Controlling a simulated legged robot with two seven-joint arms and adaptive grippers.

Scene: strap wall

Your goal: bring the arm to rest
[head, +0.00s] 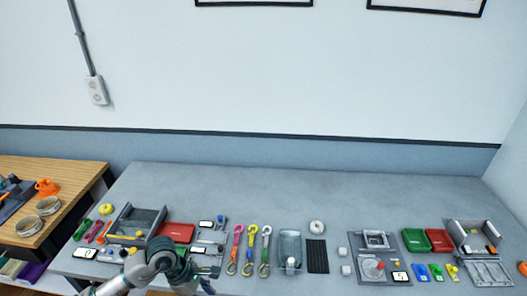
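My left arm (165,262) comes in at the bottom left and bends over the front edge of the grey table (330,190). Its far end, with the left gripper (205,287), points down at the bottom of the picture and is small and partly cut off. I cannot tell whether its fingers are open or shut, and I see nothing clearly held. My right arm and gripper are not in view.
Several hooked straps (251,250) in bright colours lie mid-table. Left of them are a grey tray (135,222) and a red bin (175,232). A clear container (290,247), a black ribbed mat (317,255) and green bin (415,240) lie rightward. The table's back strip is clear.

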